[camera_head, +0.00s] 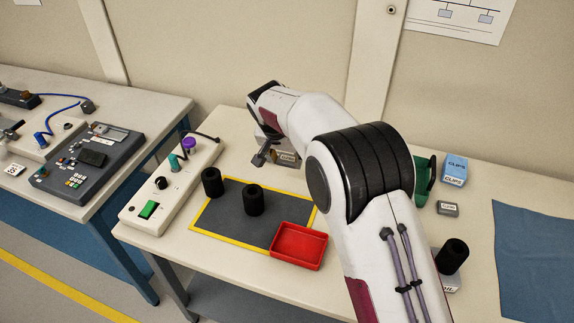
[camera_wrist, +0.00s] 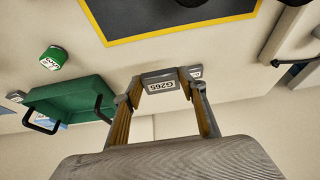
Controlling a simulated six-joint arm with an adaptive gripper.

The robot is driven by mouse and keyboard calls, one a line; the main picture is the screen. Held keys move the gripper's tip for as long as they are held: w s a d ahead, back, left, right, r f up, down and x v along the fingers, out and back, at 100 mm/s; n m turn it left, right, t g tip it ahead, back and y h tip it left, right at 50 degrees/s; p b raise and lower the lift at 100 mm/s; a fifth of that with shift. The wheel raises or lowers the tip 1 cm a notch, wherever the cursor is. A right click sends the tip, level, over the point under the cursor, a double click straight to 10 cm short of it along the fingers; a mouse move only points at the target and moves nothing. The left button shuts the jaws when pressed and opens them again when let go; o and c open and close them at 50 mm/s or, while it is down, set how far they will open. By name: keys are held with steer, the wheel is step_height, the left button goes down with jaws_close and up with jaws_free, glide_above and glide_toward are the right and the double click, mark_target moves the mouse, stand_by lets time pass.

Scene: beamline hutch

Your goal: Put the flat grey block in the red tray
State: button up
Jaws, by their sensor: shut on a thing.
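My gripper (camera_wrist: 160,85) is shut on a flat grey block (camera_wrist: 160,78) with a white label that seems to read G265. In the head view the block (camera_head: 289,158) shows beyond my forearm, over the back part of the bench; its height above the bench is hard to tell. My gripper (camera_head: 272,157) is partly hidden there. The red tray (camera_head: 300,246) is empty and sits at the front right corner of the dark mat, nearer the head camera than the block.
A control box (camera_head: 172,185) is further left. A green basket (camera_wrist: 68,98), a blue box (camera_head: 454,170) and another black cylinder (camera_head: 452,256) are to the right.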

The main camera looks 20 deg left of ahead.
steer(key=shift+a+r, duration=0.25)
steer(key=shift+r, duration=0.05)
steer(key=s+v, duration=0.1)
steer(key=v, duration=0.4)
glide_above(297, 254)
step_height(297, 254, down, 4)
stand_by(0.6)
steer(key=shift+f, duration=0.1)
steer(key=shift+f, duration=3)
